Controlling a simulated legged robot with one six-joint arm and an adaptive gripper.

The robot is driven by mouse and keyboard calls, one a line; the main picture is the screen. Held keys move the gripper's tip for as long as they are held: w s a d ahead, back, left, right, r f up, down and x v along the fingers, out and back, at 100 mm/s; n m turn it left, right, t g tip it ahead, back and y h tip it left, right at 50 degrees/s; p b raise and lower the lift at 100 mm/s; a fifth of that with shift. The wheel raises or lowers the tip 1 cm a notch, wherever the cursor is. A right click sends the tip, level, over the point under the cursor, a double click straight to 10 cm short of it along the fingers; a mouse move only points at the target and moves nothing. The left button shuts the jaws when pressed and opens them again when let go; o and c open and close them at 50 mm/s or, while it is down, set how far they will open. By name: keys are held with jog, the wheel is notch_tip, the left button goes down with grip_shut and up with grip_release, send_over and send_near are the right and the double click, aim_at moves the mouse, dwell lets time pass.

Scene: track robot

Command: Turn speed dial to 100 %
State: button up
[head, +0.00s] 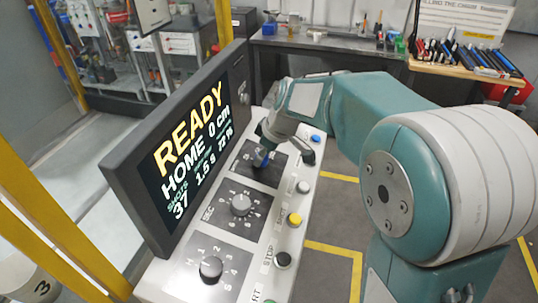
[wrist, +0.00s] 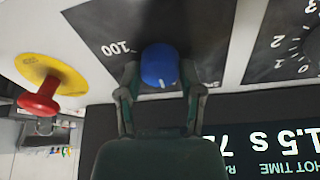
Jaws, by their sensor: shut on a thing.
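The speed dial is a blue round knob (wrist: 160,66) on a dark plate (wrist: 205,25) in the wrist view. The printed "100" (wrist: 117,47) is to the left of the knob. A small white mark shows on the knob's lower edge, toward my gripper, and does not point at the "100". My gripper (wrist: 160,90) is shut on the knob, one finger at each side. In the head view, my gripper (head: 268,150) reaches down to the blue knob (head: 262,160) at the panel's far end. The rest of the dial's scale is mostly hidden.
A screen (head: 185,150) reading READY stands along the panel's left side. Two grey dials (head: 240,205) (head: 211,267) sit nearer on the panel. Blue, white, yellow and black buttons (head: 295,220) line the right edge. A red emergency button (wrist: 40,104) is left of the knob.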

jog(key=shift+s+a+f+m, duration=0.1)
jog(key=shift+f+m, duration=0.05)
jog(key=shift+m, duration=0.15)
jog(key=m, duration=0.5)
jog(key=shift+f+h, duration=0.1)
jog(key=shift+h, duration=0.3)
jog(key=m+h, duration=0.1)
jog(key=m, duration=0.5)
jog(key=shift+m, duration=0.4)
jog(key=m, duration=0.6)
jog(key=shift+g+h, duration=0.3)
jog(key=m, duration=0.5)
jog(key=shift+g, duration=0.4)
jog(key=shift+m, duration=0.3)
jog(key=o, duration=1.2)
jog(key=shift+d, duration=0.3)
jog(key=shift+c, duration=0.2)
